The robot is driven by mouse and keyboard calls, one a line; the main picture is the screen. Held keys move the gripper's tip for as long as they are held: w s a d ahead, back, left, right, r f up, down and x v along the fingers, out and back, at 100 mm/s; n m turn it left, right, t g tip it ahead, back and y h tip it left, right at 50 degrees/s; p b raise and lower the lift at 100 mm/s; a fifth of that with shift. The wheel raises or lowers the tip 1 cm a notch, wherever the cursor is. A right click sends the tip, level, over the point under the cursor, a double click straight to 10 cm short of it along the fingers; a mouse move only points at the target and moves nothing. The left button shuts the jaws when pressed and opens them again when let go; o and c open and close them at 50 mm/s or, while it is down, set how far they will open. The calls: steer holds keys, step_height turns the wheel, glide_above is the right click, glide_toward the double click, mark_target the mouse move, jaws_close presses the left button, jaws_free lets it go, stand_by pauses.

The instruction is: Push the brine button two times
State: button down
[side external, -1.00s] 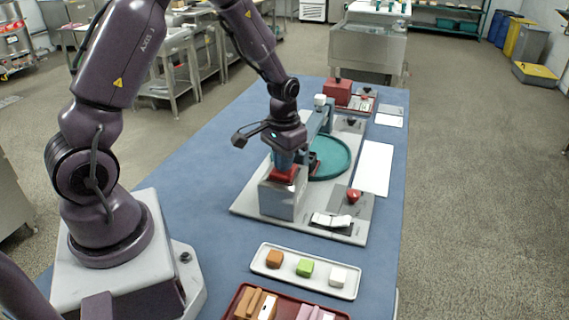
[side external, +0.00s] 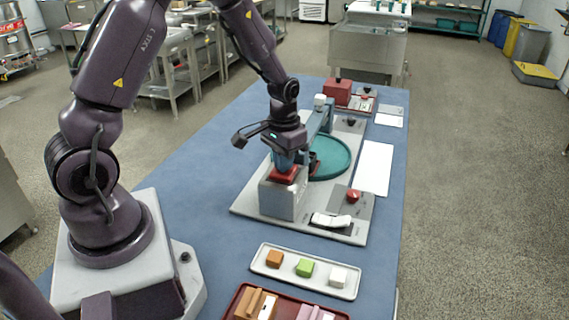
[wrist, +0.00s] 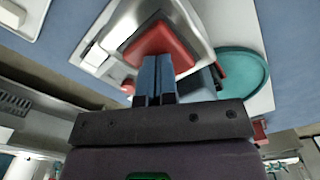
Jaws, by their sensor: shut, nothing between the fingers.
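My gripper (side external: 285,165) is shut, with its blue fingers pointing down over a red square pad (side external: 284,177) on top of a steel box (side external: 283,202). In the wrist view the shut fingertips (wrist: 155,62) overlap the red pad (wrist: 172,46). I cannot tell whether they touch it or hover just above. No brine label is readable, so I cannot tell which control is the brine button. A round red knob (side external: 353,196) and a white rocker-like piece (side external: 331,221) sit on the plate's near right part.
A teal round dish (side external: 331,158) and a teal upright stand just beyond the steel box. A white tray (side external: 262,268) with orange, green and white blocks lies in front. A red box (side external: 338,92) stands at the far end. The blue table's left side is clear.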

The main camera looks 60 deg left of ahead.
steer(key=shift+r, duration=3.35)
steer(key=shift+r, duration=1.05)
stand_by(2.0)
steer(key=s+d+r+m+t, duration=0.3)
steer(key=s+d+r+t, duration=0.2)
steer(key=s+d+r, duration=0.6)
steer(key=shift+s+d+r+t, duration=0.3)
steer(key=shift+s+r, duration=1.45)
steer(key=shift+s, duration=0.35)
